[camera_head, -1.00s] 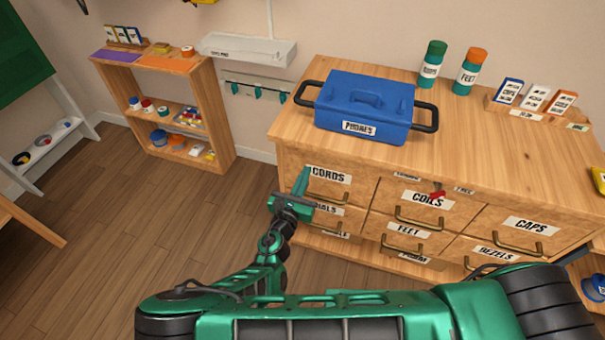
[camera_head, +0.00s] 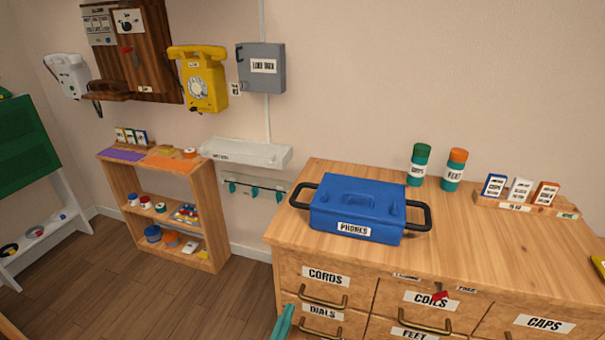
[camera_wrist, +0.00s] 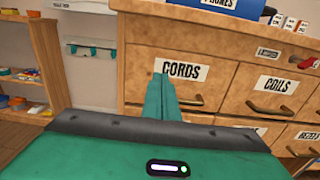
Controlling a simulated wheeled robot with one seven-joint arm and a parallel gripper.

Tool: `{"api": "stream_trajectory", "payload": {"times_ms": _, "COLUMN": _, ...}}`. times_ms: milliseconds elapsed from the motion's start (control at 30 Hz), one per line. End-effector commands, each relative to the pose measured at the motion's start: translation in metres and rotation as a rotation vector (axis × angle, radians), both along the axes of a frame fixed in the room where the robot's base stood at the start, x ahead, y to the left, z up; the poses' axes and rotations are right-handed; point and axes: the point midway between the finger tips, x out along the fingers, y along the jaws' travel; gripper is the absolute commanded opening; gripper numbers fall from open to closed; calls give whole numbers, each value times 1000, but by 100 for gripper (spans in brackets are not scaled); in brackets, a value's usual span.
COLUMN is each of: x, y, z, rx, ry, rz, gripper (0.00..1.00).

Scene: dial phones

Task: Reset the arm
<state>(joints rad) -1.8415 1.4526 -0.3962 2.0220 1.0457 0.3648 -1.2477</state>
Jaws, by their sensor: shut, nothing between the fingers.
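My gripper (camera_wrist: 160,98) is shut and empty in the wrist view, its green fingers together in front of the drawer labelled CORDS (camera_wrist: 150,80). Whether the fingers touch the drawer front cannot be told. In the head view only a green part of my gripper (camera_head: 283,323) shows at the bottom edge, left of the DIALS drawer (camera_head: 313,325). The rest of my arm is out of the head view.
The wooden drawer cabinet (camera_head: 470,235) fills the right side, with a blue PHONES box (camera_head: 357,207) on top. A low open shelf (camera_head: 212,215) stands at left. A yellow wall phone (camera_head: 200,80) and grey box (camera_head: 262,68) hang above. Floor (camera_head: 110,275) between is clear.

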Motion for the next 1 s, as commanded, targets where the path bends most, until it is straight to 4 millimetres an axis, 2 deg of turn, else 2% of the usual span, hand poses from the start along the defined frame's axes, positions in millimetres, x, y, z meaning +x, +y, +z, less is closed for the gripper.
{"api": "stream_trajectory", "payload": {"times_ms": 67, "x": 1, "y": -3, "z": 2, "rx": 26, "ry": 16, "rz": -22, "gripper": 0}}
{"api": "stream_trajectory", "payload": {"times_ms": 167, "x": 12, "y": -19, "z": 5, "rx": 95, "ry": 51, "rz": -100, "gripper": 0}}
{"api": "stream_trajectory", "payload": {"times_ms": 400, "x": 36, "y": -78, "z": 15, "rx": 366, "ry": 151, "rz": -385, "gripper": 0}}
{"api": "stream_trajectory", "payload": {"times_ms": 567, "x": 45, "y": -111, "z": 26, "rx": 558, "ry": 194, "rz": -575, "gripper": 0}}
{"api": "stream_trajectory", "payload": {"times_ms": 767, "x": 51, "y": -148, "z": 46, "rx": 801, "ry": 219, "rz": -799, "gripper": 0}}
{"api": "stream_trajectory", "payload": {"times_ms": 1000, "x": 54, "y": -187, "z": 78, "rx": 1096, "ry": 208, "rz": -1047, "gripper": 0}}
